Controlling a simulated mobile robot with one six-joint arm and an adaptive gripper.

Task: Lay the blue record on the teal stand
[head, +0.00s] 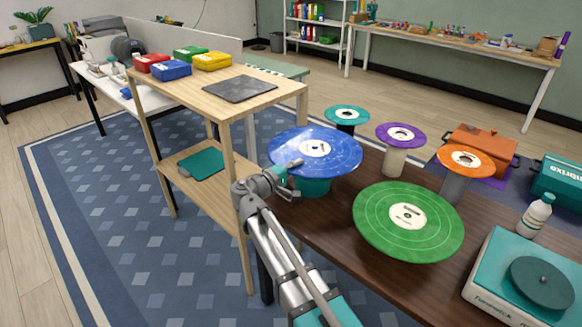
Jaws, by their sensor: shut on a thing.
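The blue record (335,152), glossy with a white centre label, is roughly level near the middle of the head view. The teal stand (315,187) shows directly below it on the dark table. The record hides the stand's top, so I cannot tell whether the two touch. My gripper (291,168) is at the record's near left edge and is shut on it. The fingertips are small and partly merge with the record in this view.
A green record (385,236) sits close by at the front right. A purple record (401,135), an orange record (466,160) and a teal record (347,114) are on stands behind and right. A turntable (500,290) and a bottle (535,215) are at right. A wooden shelf (228,110) stands left.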

